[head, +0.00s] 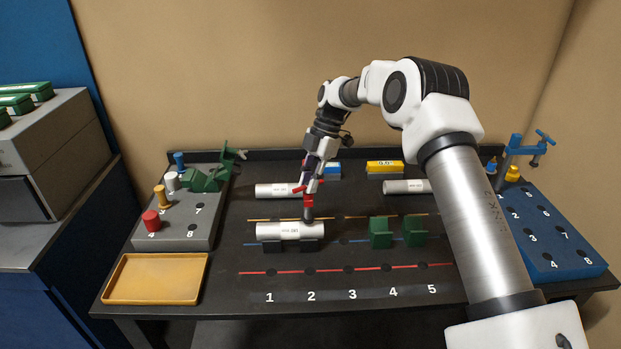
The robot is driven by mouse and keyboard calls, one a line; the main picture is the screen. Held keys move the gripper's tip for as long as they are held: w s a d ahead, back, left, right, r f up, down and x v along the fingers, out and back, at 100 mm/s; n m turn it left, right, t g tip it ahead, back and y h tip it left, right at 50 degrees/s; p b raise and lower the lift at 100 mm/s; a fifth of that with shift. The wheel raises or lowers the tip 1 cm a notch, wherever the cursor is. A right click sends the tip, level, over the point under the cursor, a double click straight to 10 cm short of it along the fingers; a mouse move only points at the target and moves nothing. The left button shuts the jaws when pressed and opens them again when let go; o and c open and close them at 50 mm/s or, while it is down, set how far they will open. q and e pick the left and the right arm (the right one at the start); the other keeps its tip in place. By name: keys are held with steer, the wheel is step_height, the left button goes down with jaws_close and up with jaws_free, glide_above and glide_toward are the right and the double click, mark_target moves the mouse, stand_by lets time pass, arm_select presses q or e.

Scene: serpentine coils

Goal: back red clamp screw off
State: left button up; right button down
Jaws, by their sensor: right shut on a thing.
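The red clamp (309,201) stands upright on the dark board near column 2, at the orange line. Its dark lower end is just behind a silver cylinder (291,231). My right gripper (312,172) points down from above and is shut on the upper part of the red clamp. The fingers hide much of that part, so I cannot tell exactly how the screw sits between them. The silver cylinder lies level on two dark supports; I cannot tell if the clamp touches it. My left gripper is out of view.
More silver cylinders (275,190) lie behind. Green blocks (381,232) stand to the right on the blue line. A blue clamp (516,150) rises from the blue rack (548,236). A grey rack (186,232) and an empty yellow tray (155,279) are at left. The board's front is clear.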

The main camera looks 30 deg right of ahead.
steer(key=shift+a+f+n+g+p, duration=0.15)
steer(key=shift+n+g+p, duration=0.3)
steer(key=shift+n, duration=0.85)
steer(key=c, duration=1.1)
jaws_free()
steer(key=shift+o, duration=0.2)
steer(key=shift+w, duration=0.1)
steer(key=v, duration=0.7)
steer(key=shift+r, duration=0.3)
